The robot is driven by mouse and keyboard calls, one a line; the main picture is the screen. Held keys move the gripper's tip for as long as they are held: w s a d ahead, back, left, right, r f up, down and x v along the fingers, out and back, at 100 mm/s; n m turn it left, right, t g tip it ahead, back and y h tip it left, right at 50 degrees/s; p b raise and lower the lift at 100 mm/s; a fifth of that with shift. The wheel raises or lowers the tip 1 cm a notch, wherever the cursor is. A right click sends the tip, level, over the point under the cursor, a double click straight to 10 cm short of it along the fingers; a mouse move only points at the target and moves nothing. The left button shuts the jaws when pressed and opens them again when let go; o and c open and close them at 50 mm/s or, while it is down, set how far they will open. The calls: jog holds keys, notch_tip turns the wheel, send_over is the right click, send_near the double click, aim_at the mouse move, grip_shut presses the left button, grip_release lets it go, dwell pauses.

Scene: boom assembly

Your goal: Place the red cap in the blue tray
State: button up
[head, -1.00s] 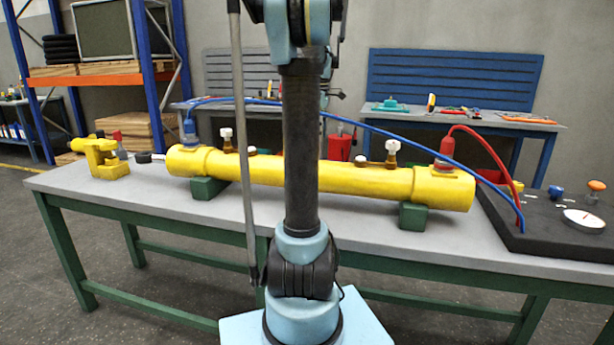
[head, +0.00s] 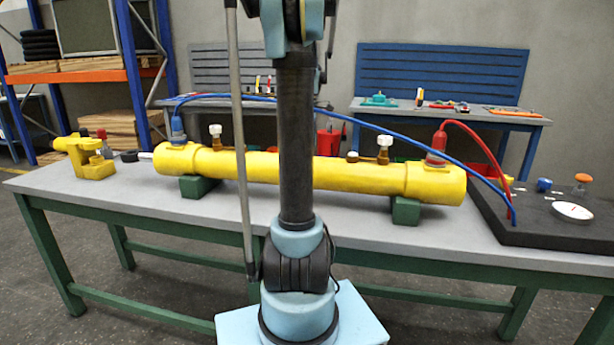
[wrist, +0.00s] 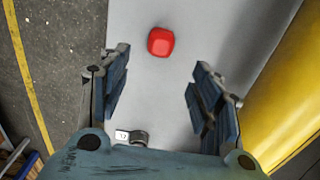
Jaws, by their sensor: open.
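In the wrist view a red cap (wrist: 161,41) with rounded corners lies on the grey tabletop. It is ahead of my open gripper (wrist: 160,88), roughly centred between the two fingers, and neither finger touches it. Nothing is between the fingers. In the head view my gripper is out of the picture, above the top edge. A small red piece (head: 101,133) shows by the yellow fitting at the left end of the table; I cannot tell whether it is the same cap. I cannot make out a blue tray in either view.
A long yellow cylinder (head: 350,173) rests on green blocks along the grey table (head: 130,200); it runs along the right of the wrist view. A yellow fitting (head: 88,158) stands at the left end. A black panel (head: 550,230) with blue and red hoses is at the right.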

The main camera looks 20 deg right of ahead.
jog(key=shift+f, duration=5.5)
jog(key=c, duration=1.3)
jog(key=shift+o, duration=0.2)
jog(key=shift+r, duration=0.1)
